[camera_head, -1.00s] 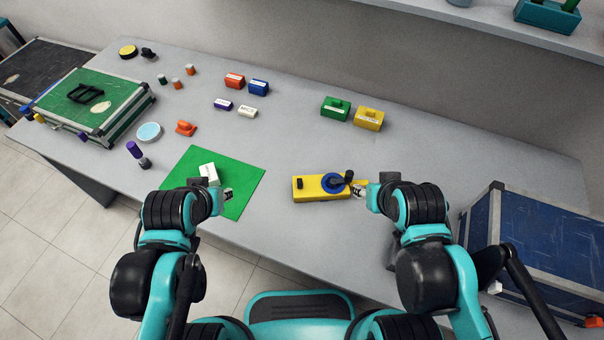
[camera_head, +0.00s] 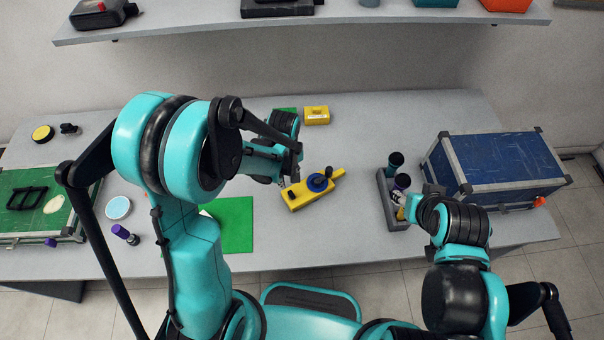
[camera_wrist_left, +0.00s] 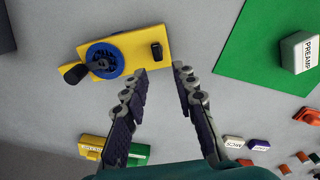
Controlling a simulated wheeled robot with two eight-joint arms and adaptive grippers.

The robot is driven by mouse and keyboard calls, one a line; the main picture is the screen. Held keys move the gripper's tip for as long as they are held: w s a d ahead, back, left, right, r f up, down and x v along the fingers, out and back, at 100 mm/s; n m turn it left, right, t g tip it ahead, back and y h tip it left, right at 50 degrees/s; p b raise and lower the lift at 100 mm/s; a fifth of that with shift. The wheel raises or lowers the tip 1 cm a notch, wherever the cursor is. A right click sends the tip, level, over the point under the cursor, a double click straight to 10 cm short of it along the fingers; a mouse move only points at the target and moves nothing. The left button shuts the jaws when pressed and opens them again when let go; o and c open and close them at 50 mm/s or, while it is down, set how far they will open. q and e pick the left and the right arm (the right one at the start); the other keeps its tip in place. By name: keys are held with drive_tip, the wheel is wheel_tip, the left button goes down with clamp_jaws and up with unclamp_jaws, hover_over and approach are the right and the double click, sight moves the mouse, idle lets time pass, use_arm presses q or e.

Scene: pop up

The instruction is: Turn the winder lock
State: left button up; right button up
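The yellow winder (camera_head: 304,198) lies on the table with a blue wheel (camera_head: 318,183) on top. In the left wrist view the winder (camera_wrist_left: 135,42) shows its blue wheel with a black crank and a small upright black piece (camera_wrist_left: 156,50) near one end. My left gripper (camera_head: 284,181) is at the winder's left end in the head view. In the left wrist view my left gripper (camera_wrist_left: 160,72) is open and empty, its fingertips just short of the small black piece, not touching it. My right gripper (camera_head: 406,208) is by a grey rack; its fingers are mostly hidden.
A blue case (camera_head: 495,160) stands further right. A green mat (camera_head: 236,222) lies left of the winder. A yellow box (camera_head: 317,115) stands behind. The shelf (camera_head: 340,14) runs above the table.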

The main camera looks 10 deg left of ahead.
sight(291, 194)
use_arm(q)
drive_tip(key=shift+d+f, duration=0.3)
drive_tip(key=shift+f, duration=0.1)
drive_tip(key=shift+f+b, duration=0.55)
drive_tip(key=shift+f, duration=0.05)
wheel_tip(291, 194, down, 7)
drive_tip(key=b, duration=0.5)
drive_tip(key=shift+r+b, duration=0.2)
drive_tip(key=shift+b, duration=0.1)
drive_tip(key=shift+r, duration=0.1)
clamp_jaws()
